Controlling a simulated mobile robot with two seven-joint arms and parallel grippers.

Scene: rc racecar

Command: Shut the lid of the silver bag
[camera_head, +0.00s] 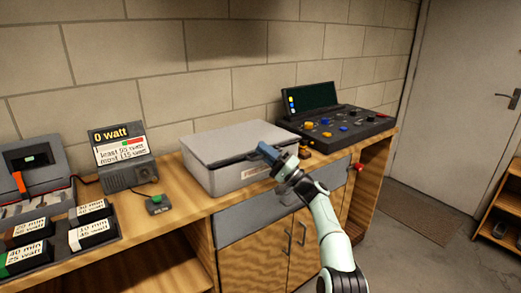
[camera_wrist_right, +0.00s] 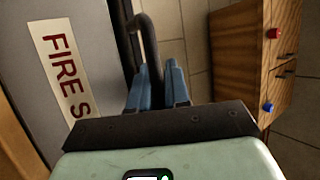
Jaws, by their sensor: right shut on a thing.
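The silver bag (camera_head: 215,176) is a grey box-shaped case on the wooden workbench. Its lid (camera_head: 230,140) lies flat or nearly flat over the top; I cannot tell whether a thin gap is left at the front edge. My right gripper (camera_head: 268,153) is at the bag's front right edge, its blue fingers shut on a dark curved handle. In the right wrist view the handle (camera_wrist_right: 150,42) runs down between the fingers (camera_wrist_right: 160,85), beside the grey bag side with its "FIRE S" label (camera_wrist_right: 60,70). My left gripper is not in view.
A black control console (camera_head: 335,122) with a raised screen stands right of the bag. A watt display (camera_head: 125,155) and a small green-button box (camera_head: 157,203) stand left. Labelled black blocks (camera_head: 92,232) lie farther left. A block wall is behind.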

